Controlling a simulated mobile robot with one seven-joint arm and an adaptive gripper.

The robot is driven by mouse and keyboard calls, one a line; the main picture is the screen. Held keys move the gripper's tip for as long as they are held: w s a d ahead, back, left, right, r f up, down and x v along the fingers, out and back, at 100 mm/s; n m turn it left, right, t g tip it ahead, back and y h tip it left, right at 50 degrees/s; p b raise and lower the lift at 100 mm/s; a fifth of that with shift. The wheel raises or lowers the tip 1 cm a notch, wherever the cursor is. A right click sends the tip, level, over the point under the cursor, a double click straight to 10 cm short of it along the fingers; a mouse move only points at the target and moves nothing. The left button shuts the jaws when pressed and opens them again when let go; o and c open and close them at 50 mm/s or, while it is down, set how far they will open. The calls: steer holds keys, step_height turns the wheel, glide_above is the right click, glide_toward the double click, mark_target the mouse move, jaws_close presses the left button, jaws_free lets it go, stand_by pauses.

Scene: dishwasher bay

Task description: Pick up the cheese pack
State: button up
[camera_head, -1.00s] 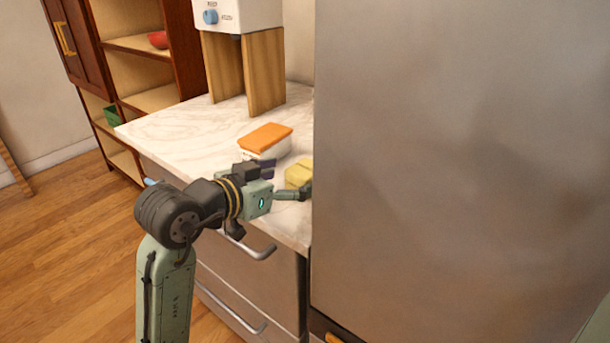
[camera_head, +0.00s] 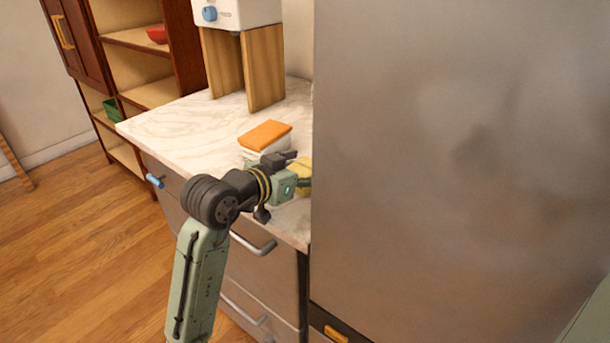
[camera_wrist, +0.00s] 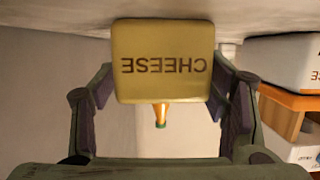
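The yellow cheese pack (camera_head: 305,172) sits on the marble counter beside the tall steel appliance, partly hidden by my gripper (camera_head: 297,168) in the head view. In the wrist view, which looks upside down, the cheese pack (camera_wrist: 163,62) shows its "CHEESE" lettering inverted. It lies between the two fingertips of my gripper (camera_wrist: 165,78), one on each side. The fingers are spread, with their tips close to the pack's sides. I cannot tell whether either tip touches it.
An orange-topped white pack (camera_head: 265,138) stands on the counter (camera_head: 180,130) left of the cheese. The steel appliance (camera_head: 450,150) rises close on the right. A dispenser on wooden supports (camera_head: 265,70) stands behind. Free counter lies to the left.

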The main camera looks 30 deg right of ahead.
steer(key=c, duration=1.2)
steer(key=shift+r, duration=0.1)
